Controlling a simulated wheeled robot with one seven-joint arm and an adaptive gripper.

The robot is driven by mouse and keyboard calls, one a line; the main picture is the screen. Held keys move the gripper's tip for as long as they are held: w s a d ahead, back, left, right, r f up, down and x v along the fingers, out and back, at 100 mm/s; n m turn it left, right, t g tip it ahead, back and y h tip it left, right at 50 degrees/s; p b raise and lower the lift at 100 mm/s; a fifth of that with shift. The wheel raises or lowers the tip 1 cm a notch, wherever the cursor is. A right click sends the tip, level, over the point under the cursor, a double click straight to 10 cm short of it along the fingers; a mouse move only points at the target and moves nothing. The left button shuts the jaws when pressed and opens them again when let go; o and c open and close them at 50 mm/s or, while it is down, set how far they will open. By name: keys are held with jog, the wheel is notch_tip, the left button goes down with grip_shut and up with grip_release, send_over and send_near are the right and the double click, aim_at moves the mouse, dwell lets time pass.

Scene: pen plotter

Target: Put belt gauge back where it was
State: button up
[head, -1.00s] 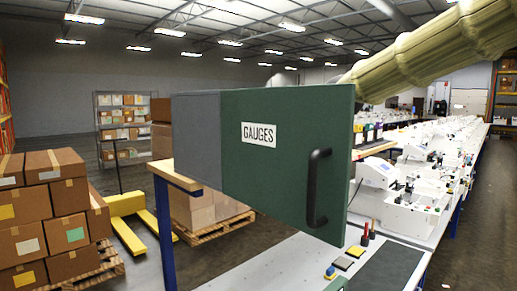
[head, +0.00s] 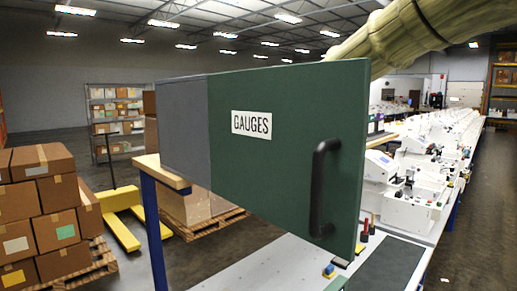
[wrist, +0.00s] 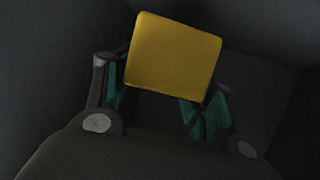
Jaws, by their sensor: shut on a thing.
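A yellow square-faced block (wrist: 174,56), which looks to be the belt gauge, is between the green-padded fingers of my gripper (wrist: 160,98) in the wrist view. My gripper is shut on it, and the block hides part of the fingers. Dark grey surfaces surround it. In the head view, a green door (head: 285,175) labelled GAUGES, with a black handle (head: 322,187), adjoins a grey panel (head: 184,130). My arm reaches down behind the door, which hides my gripper and the block there. Whether the block touches any surface is unclear.
A white bench (head: 262,265) with a dark mat (head: 384,268) and small tools lies below the door. White machines (head: 412,213) line the bench at the right.

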notch_tip(320, 180, down, 4)
jog(key=shift+s+a+r+b, duration=0.1)
jog(key=shift+s+b, duration=0.05)
jog(key=shift+b, duration=0.9)
jog(key=shift+w+f, duration=0.2)
jog(key=shift+w, duration=0.05)
jog(key=shift+s+a+r, duration=0.1)
jog(key=shift+s+r, duration=0.05)
jog(key=o, duration=1.2)
jog(key=shift+f, duration=0.25)
jog(key=shift+r, duration=0.1)
